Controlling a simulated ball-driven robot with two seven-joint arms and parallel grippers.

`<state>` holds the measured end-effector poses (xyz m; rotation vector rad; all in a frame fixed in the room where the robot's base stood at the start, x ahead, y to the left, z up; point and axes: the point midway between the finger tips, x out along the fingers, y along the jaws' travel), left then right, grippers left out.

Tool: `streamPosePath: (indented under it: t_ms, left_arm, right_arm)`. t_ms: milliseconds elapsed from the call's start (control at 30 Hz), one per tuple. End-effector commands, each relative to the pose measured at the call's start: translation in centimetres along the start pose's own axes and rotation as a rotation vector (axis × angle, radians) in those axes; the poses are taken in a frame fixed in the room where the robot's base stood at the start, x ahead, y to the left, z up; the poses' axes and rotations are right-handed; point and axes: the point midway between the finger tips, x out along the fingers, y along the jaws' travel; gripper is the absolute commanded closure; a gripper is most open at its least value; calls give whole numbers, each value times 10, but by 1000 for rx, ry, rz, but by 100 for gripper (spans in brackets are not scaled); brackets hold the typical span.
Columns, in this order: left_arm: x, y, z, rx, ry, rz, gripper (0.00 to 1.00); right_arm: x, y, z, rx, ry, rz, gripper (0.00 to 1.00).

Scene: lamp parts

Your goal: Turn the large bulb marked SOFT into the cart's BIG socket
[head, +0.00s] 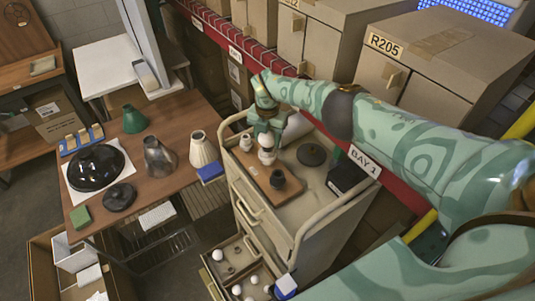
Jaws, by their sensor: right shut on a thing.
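My right gripper (266,127) reaches over the cart's top from the right, pointing down. It is shut on a white bulb (266,142) at the far end of a brown wooden board (258,172). More white shows directly below, near the board; I cannot tell whether the bulb touches a socket there. Any SOFT or BIG marking is too small to read. A dark socket (277,180) stands empty on the board nearer the front. The cart (296,238) is cream with a raised rim. My left gripper is not in view.
A dark round disc (311,154) and a black box (348,176) lie on the cart's top. An open lower drawer (212,284) holds several white bulbs. The table (150,190) at left holds lamp shades and a black dome (96,167). Boxes stand behind.

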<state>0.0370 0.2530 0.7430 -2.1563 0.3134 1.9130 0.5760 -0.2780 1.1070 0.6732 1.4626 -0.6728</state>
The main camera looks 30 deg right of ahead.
Motion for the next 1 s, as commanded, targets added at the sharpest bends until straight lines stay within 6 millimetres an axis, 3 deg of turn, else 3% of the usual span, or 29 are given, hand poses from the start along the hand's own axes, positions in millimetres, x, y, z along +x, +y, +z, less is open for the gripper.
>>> streamPosePath:
  t_ms: [167, 267, 300, 367, 400, 733, 867, 1000]
  left_arm:
    - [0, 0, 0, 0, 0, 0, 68]
    - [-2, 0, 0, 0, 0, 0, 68]
    - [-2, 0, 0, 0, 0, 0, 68]
    - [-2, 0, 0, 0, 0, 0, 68]
    - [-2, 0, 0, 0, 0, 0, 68]
    - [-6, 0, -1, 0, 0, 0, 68]
    - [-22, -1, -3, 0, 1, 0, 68]
    - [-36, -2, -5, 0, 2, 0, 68]
  right_arm:
    - [2, -1, 0, 0, 1, -2, 67]
    - [1, -1, 0, 87, 1, -3, 67]
    - [1, -1, 0, 115, 1, -2, 45]
    - [1, -1, 0, 110, 0, -2, 28]
    - [1, -1, 0, 109, 0, -1, 25]
    - [-6, 0, 0, 107, 0, 0, 25]
    - [-30, 0, 1, 105, -1, 2, 25]
    - [-67, 0, 2, 104, -2, 3, 25]
